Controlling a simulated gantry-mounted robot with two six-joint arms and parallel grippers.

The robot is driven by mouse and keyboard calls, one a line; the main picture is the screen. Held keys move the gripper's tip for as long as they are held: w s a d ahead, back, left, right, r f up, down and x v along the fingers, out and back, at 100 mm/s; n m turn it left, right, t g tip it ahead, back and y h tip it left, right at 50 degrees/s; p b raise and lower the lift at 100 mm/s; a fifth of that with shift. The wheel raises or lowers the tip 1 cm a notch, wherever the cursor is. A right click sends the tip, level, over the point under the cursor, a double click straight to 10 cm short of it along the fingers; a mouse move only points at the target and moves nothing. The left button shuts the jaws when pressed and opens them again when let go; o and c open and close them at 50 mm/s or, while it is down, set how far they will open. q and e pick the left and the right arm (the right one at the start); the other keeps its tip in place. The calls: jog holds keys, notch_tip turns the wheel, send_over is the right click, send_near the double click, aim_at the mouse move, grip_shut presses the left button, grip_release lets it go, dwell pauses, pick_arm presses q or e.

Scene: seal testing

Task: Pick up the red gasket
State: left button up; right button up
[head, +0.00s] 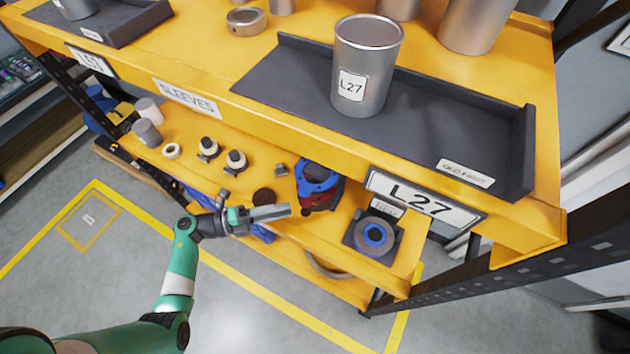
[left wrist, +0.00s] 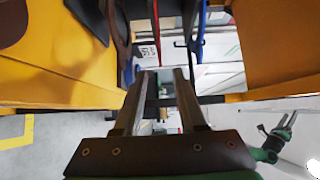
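A red piece (head: 322,201), which I take for the red gasket, is on the lower yellow shelf, directly under a blue ring-like piece (head: 318,174) on a dark holder. In the left wrist view a thin red strip (left wrist: 182,25) and a blue strip (left wrist: 202,28) show edge-on beyond the fingers. My left gripper (head: 286,211) is just left of and in front of the red piece, apart from it. In the left wrist view its fingers (left wrist: 162,85) stand apart with nothing between them. My right gripper (left wrist: 279,126) shows small in the left wrist view, its fingers apart.
The upper shelf, with a dark tray (head: 440,135) and a metal can (head: 366,65), overhangs the lower shelf. A square dark block with a blue-centred ring (head: 375,234) is right of the red piece. A dark brown disc (head: 264,197) is left, near the gripper.

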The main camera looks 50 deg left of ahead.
aim_at(319, 201)
pick_arm(q)
jog(key=x, duration=0.5)
jog(key=shift+w+a+r+b, duration=0.1)
jog(key=shift+a+b, duration=0.15)
jog(key=shift+b, duration=0.1)
jog(key=shift+b+x, duration=0.8)
jog(key=shift+x, duration=1.95)
grip_shut()
